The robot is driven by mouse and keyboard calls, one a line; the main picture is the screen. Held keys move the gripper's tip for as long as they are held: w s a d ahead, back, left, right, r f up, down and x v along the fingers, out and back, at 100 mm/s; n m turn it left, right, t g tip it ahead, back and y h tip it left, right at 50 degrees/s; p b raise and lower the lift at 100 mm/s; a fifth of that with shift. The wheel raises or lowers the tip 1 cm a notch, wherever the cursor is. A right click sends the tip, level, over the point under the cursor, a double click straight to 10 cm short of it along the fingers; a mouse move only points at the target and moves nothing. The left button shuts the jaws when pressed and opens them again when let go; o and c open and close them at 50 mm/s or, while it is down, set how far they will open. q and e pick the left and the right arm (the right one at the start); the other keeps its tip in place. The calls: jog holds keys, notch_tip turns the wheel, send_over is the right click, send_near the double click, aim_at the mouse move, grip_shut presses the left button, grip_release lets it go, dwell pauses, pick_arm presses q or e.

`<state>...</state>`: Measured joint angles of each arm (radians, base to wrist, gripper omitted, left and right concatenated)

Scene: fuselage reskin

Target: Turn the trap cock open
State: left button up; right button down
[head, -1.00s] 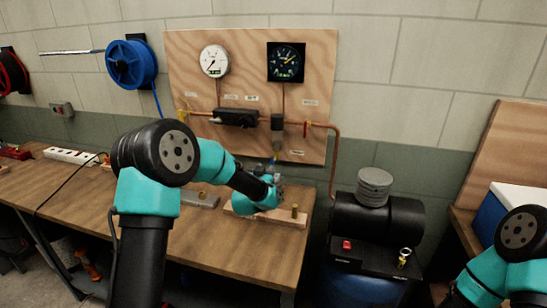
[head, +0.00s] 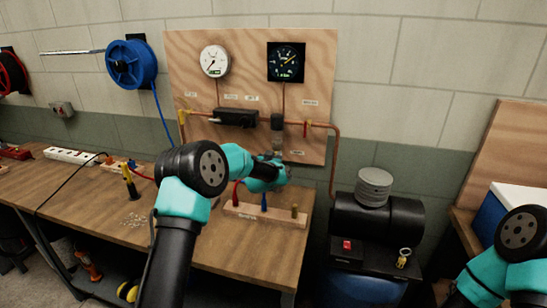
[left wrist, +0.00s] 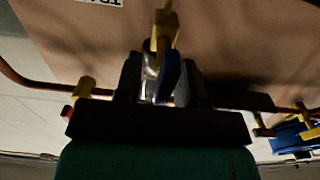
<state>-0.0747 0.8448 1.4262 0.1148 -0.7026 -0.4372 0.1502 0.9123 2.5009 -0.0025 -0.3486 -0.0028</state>
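The trap cock (left wrist: 165,28) shows in the left wrist view as a yellow brass fitting with a blue lever (left wrist: 169,75) on it. A partly cut-off label (left wrist: 100,1) is near it on the board. My left gripper (left wrist: 160,68) has its two dark fingers apart, one on each side of the lever. The lever is close to the right finger, with a gap on the left; contact is unclear. In the head view my left gripper (head: 277,157) is at the lower right of the plywood board (head: 195,160) and hides the cock. My right gripper is outside the frame.
A copper pipe (head: 334,165) runs down the board's right edge, close to my left gripper. A red lever (head: 305,129) is just above. A wooden rack (head: 240,212) with upright pieces stands on the bench below. A black compressor tank (head: 395,220) is to the right.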

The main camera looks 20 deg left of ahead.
pick_arm(q)
jog(key=shift+c, duration=0.3)
grip_shut()
jog(key=shift+a+n, duration=0.1)
jog(key=shift+n, duration=0.3)
jog(key=shift+a+f+n, duration=0.3)
jog(key=shift+n, duration=2.55)
jog(key=shift+a+f+n, duration=0.3)
jog(key=shift+f+n, duration=0.05)
jog(key=shift+n, duration=2.55)
jog(key=shift+a+f+n, duration=0.3)
jog(key=shift+n, duration=2.55)
